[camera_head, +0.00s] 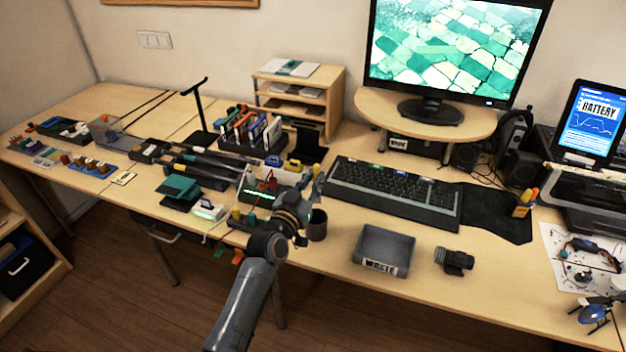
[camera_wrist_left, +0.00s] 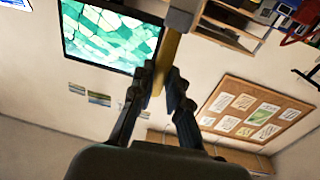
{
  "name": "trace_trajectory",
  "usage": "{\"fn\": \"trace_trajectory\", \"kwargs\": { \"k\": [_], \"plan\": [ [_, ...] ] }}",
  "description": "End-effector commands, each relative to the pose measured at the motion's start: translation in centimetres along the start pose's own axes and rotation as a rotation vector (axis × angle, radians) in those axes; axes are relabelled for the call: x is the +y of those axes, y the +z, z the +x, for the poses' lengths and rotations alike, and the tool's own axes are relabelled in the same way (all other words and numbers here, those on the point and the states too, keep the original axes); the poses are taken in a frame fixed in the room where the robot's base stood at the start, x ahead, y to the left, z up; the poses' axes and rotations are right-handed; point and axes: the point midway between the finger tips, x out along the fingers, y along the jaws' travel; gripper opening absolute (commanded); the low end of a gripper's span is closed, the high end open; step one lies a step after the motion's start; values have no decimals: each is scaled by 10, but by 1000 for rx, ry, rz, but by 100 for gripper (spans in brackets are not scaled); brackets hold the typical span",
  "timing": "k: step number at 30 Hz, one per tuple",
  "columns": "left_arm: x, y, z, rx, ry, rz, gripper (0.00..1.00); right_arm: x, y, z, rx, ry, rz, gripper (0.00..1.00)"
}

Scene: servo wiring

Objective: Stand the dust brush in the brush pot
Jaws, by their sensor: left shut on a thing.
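My left gripper (camera_head: 304,196) is above the desk, just behind and above a dark round pot (camera_head: 318,226), which I take as the brush pot. The left wrist view shows the gripper's two black fingers (camera_wrist_left: 162,80) shut on a slim yellow-tan handle, part of the dust brush (camera_wrist_left: 168,52). In the head view the brush is hard to pick out beside the gripper. The pot's inside is not clear. My right gripper is in neither view.
A grey tray (camera_head: 383,250) and a black cylindrical device (camera_head: 454,261) lie right of the pot. A keyboard (camera_head: 390,190) is behind them. Racks of tools and small boxes crowd the desk left of the gripper. Bare desk lies between pot and tray.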

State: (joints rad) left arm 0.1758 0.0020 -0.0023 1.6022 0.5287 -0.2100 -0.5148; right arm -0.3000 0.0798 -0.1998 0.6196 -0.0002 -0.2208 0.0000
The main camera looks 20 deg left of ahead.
Motion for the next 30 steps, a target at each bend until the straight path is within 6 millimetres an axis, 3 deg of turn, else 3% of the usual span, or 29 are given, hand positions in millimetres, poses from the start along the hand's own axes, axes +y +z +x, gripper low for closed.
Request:
{"fn": "trace_trajectory", "kwargs": {
  "k": [12,30],
  "plan": [
    [1,37,-1,0,1,-2,0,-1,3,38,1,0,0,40],
    [0,84,-2,0,1,1,0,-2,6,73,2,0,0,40]
  ]
}}
